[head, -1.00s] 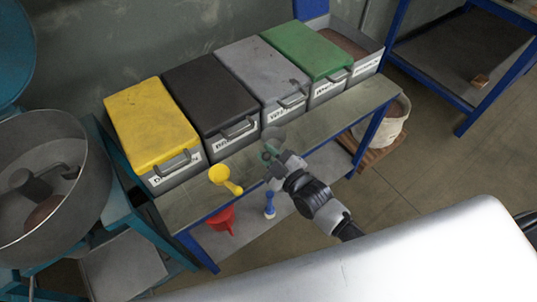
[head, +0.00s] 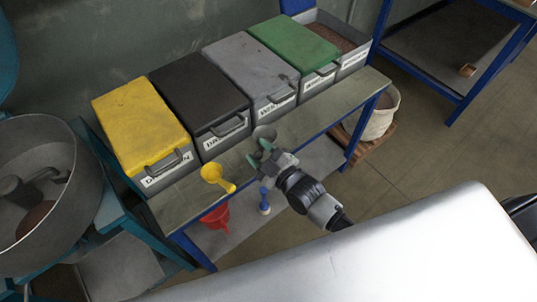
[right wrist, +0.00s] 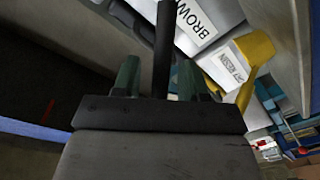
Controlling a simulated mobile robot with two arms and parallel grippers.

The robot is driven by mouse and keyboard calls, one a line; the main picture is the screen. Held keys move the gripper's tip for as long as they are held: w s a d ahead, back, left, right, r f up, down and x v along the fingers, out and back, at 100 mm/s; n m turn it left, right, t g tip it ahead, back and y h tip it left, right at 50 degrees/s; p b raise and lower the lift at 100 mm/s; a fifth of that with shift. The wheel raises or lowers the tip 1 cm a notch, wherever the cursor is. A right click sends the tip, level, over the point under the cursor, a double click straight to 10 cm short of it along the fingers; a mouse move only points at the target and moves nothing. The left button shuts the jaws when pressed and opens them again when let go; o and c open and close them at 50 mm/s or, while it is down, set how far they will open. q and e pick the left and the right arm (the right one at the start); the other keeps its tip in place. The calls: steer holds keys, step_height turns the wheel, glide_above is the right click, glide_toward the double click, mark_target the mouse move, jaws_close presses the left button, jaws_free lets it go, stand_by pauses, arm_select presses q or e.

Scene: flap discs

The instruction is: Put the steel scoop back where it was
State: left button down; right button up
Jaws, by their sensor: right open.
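The steel scoop has a grey round bowl (head: 265,132) that shows in the head view at the front edge of the bench, before the grey-lidded bin. My right gripper (head: 261,153) is just in front of the bowl, its greenish fingers spread. In the right wrist view a dark bar, which looks like the scoop's handle (right wrist: 164,45), runs between the two open fingers of the right gripper (right wrist: 158,80). I cannot tell whether either finger touches it. The rest of the scoop is hidden there. My left gripper is not in view.
A yellow scoop (head: 213,173) lies at the bench (head: 185,200) edge. Lidded bins, yellow (head: 140,120), black (head: 198,90), grey (head: 248,72) and green (head: 293,50), line the bench's back. A red funnel (head: 215,218) and blue-handled tool (head: 264,200) are below.

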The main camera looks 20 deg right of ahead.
steer(key=b+v, duration=0.1)
steer(key=v, duration=1.1)
steer(key=s+d+f+m+g+h, duration=0.2)
steer(key=s+f+g, duration=0.1)
steer(key=f, duration=0.7)
steer(key=s+d+f+m+g+h, duration=0.2)
steer(key=s+f, duration=0.1)
steer(key=f, duration=0.6)
steer(key=s+d+f+m+g+h, duration=0.2)
steer(key=f+g, duration=0.1)
steer(key=f, duration=0.7)
steer(key=s+f+m+g, duration=0.2)
steer(key=s+f, duration=0.4)
steer(key=s, duration=0.4)
steer(key=s+f+m+g+h, duration=0.1)
steer(key=s+f+g, duration=0.4)
steer(key=s, duration=0.6)
step_height(320, 180, down, 2)
steer(key=shift+d+f+m, duration=0.1)
steer(key=shift+d+m, duration=0.15)
steer(key=shift+m, duration=0.25)
